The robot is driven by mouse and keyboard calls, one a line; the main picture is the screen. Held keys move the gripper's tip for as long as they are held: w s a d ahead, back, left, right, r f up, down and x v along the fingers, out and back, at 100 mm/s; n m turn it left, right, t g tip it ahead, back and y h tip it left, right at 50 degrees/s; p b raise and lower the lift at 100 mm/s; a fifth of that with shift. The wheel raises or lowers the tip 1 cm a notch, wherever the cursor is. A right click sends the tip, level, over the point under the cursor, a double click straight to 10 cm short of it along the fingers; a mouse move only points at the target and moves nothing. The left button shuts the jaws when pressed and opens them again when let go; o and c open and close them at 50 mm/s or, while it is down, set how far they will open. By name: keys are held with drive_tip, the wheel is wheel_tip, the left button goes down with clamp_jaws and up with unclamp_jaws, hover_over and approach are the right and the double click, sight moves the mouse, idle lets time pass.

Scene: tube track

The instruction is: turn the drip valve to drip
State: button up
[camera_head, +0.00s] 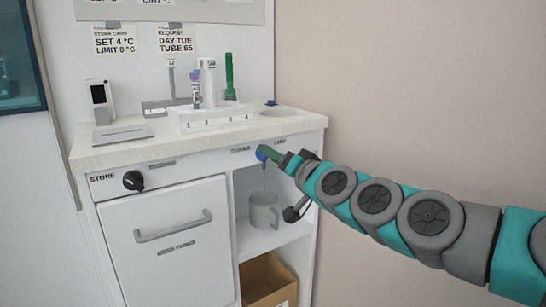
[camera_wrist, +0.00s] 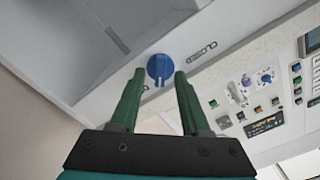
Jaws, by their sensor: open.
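The drip valve is a round blue knob (camera_head: 262,153) on the white cabinet's front edge, above the open shelf bay. It also shows in the wrist view (camera_wrist: 159,68), with a raised ridge across its face. Small labels sit on either side; the one on the left in the head view seems to read CLOSED. Which label the ridge points to is unclear. My gripper (camera_head: 273,155) is at the knob. In the wrist view my gripper (camera_wrist: 160,76) is open, its green fingers on either side of the knob, with gaps visible.
A grey mug (camera_head: 264,212) stands on the shelf below the valve. A white tube rack (camera_head: 215,118) stands on the counter above. A black knob (camera_head: 133,180) by STORE is at the left. A cardboard box (camera_head: 268,281) sits at the bottom. A wall is close on the right.

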drive_tip(key=b+v, duration=0.1)
drive_tip(key=v, duration=0.6)
drive_tip(key=shift+s+d, duration=0.2)
drive_tip(key=shift+s, duration=0.1)
drive_tip(key=shift+a, duration=0.1)
drive_tip(key=s+f+n+g+h+p, duration=0.2)
drive_tip(key=s+f+n+g+h, duration=0.2)
drive_tip(key=s+f+g, duration=0.9)
drive_tip(key=s+d+f+m+g+h, duration=0.1)
drive_tip(key=s+d+f+h, duration=0.1)
drive_tip(key=s+d+f, duration=0.2)
drive_tip(key=s+d+f+g+h+p, duration=0.1)
drive_tip(key=s+d+f, duration=0.3)
drive_tip(key=s, duration=0.6)
drive_tip(key=s+d+f+m+g+h+p, duration=0.1)
drive_tip(key=s+d+f+h, duration=0.2)
drive_tip(key=s, duration=0.4)
drive_tip(key=shift+s+d+f+m+g, duration=0.3)
drive_tip(key=shift+s+d+f+g, duration=0.1)
drive_tip(key=shift+d+f, duration=0.25)
drive_tip(key=shift+r, duration=0.1)
